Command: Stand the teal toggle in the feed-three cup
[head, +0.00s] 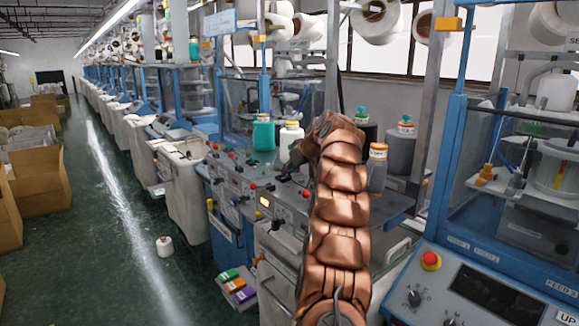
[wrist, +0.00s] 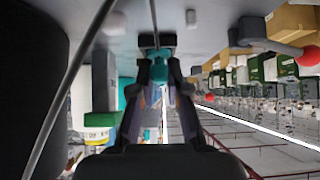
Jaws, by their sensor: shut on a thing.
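My gripper (wrist: 157,66) is shut on a teal piece, the teal toggle (wrist: 156,73), in the wrist view. Its dark fingers hide part of the toggle. In the head view my copper arm reaches over the grey machine counter, with the dark gripper (head: 288,171) low above the control panel; the toggle cannot be made out there. I cannot tell which thing is the feed-three cup. Lettering like "FEED 3" (head: 561,286) shows on the blue panel at the right, but no cup is clear beside it.
A red button (head: 430,260) is at the right. A white cone (head: 165,246) stands on the open aisle floor.

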